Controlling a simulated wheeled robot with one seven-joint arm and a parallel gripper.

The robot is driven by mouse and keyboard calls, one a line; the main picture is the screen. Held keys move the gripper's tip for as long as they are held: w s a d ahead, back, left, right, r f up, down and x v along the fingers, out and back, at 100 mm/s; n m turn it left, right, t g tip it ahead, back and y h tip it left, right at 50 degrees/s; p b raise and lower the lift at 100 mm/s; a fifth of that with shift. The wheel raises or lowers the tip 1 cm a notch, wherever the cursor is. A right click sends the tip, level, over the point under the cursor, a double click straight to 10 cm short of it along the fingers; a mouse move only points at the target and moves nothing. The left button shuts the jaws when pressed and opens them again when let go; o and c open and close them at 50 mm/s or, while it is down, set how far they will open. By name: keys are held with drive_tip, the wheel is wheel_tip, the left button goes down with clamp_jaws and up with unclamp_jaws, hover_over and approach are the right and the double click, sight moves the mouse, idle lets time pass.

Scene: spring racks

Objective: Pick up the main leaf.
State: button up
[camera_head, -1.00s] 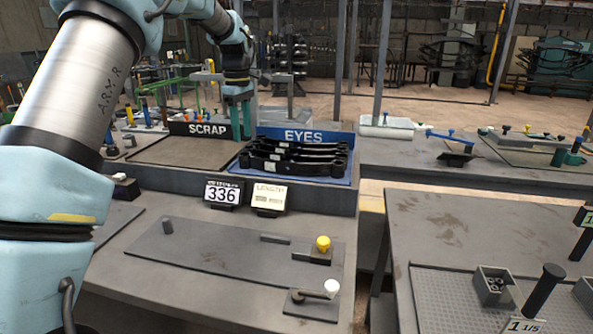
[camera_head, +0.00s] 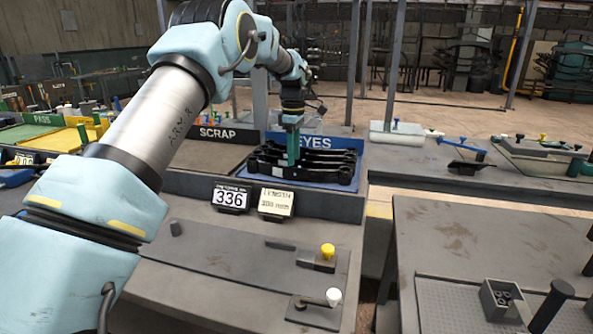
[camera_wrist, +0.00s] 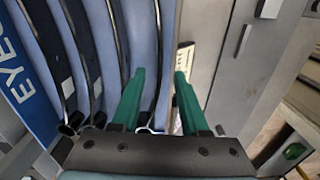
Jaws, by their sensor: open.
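Several long black leaf springs with eyes at their ends (camera_head: 318,172) lie side by side in the blue tray marked EYES (camera_head: 262,182). I cannot tell which one is the main leaf. My gripper (camera_head: 292,160) has green fingers and points down over the left-middle part of the leaves in the head view. In the wrist view, my gripper (camera_wrist: 158,78) is open with a clear gap between its fingertips. Dark curved leaves (camera_wrist: 87,50) run up the picture to the left of the fingers. Nothing shows held in the jaws.
The SCRAP tray (camera_head: 208,155) beside the leaves looks empty. A 336 display (camera_head: 230,196) and a length sign (camera_head: 276,202) stand before the EYES tray. The lower bench has a yellow knob (camera_head: 327,251) and a white knob (camera_head: 333,296). Posts rise behind.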

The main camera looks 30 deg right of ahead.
sight(297, 171)
drive_tip(key=shift+s+f+p, duration=0.1)
drive_tip(key=shift+f+p, duration=0.5)
drive_tip(key=shift+f, duration=1.25)
clamp_jaws()
drive_tip(key=shift+d+r, duration=0.1)
drive_tip(key=shift+r, duration=0.05)
